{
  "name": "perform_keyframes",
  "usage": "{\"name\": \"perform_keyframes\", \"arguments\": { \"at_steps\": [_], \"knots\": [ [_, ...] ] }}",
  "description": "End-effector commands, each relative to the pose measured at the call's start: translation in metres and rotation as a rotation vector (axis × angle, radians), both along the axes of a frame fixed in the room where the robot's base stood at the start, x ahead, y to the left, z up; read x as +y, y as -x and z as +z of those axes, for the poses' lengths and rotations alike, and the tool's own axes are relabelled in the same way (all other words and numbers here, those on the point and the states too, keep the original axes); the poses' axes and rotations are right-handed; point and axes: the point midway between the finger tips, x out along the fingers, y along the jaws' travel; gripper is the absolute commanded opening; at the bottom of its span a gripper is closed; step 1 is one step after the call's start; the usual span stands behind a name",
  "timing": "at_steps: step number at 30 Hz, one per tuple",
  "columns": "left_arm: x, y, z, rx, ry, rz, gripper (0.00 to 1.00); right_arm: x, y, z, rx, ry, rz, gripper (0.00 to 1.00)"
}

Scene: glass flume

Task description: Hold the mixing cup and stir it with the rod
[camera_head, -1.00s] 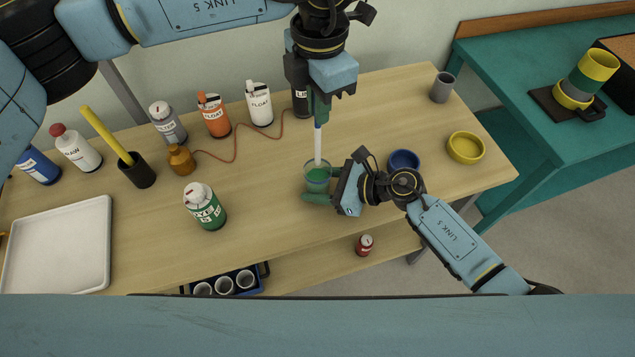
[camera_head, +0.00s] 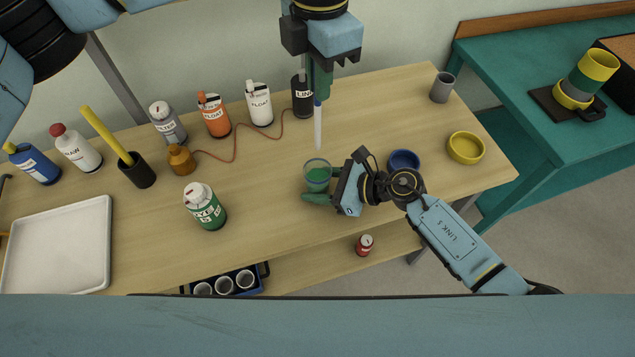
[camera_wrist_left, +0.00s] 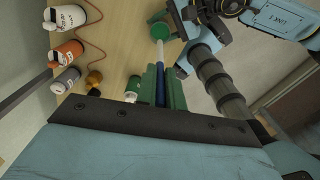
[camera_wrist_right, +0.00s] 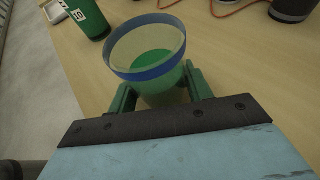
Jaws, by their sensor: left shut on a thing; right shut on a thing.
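The mixing cup (camera_head: 317,173) is clear with a blue rim band and green liquid in it. It stands upright on the wooden table. My right gripper (camera_head: 318,187) is shut on the cup, its green fingers on both sides of it, also seen in the right wrist view (camera_wrist_right: 160,88). My left gripper (camera_head: 319,88) is above and behind the cup, shut on the rod (camera_head: 318,128). The rod is white with a blue upper part and hangs near vertical. Its lower tip appears clear above the cup. The left wrist view shows the rod (camera_wrist_left: 160,72) pointing toward the cup (camera_wrist_left: 159,31).
A green bottle (camera_head: 205,206) stands left of the cup. A blue bowl (camera_head: 403,161) and yellow bowl (camera_head: 465,148) are to the right. A white tray (camera_head: 60,245) lies far left.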

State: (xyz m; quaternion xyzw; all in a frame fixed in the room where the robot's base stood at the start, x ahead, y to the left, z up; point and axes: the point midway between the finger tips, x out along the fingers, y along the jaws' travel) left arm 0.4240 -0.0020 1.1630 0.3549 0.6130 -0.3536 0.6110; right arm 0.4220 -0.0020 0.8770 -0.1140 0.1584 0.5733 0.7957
Motion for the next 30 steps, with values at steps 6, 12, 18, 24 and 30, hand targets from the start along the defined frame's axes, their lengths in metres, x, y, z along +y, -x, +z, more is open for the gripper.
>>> {"name": "perform_keyframes", "arguments": {
  "at_steps": [6,12,18,24,30],
  "knots": [
    [0.0,0.0,0.0,0.0,0.0,0.0,0.0,0.0,0.0,0.0,0.0,-0.001,0.0,0.54],
    [0.0,0.0,0.0,0.0,0.0,0.0,0.0,0.0,0.0,0.0,0.0,0.0,0.0,0.75],
    [0.0,0.0,0.0,0.0,0.0,0.0,0.0,0.0,0.0,0.0,0.0,0.0,0.0,0.75],
    [0.0,0.0,0.0,0.0,0.0,0.0,0.0,-0.014,0.004,0.005,-0.003,0.003,-0.001,0.75],
    [0.0,0.0,0.0,0.0,0.0,0.0,0.0,-0.05,0.016,0.02,-0.001,0.005,-0.001,0.75]
  ]
}}
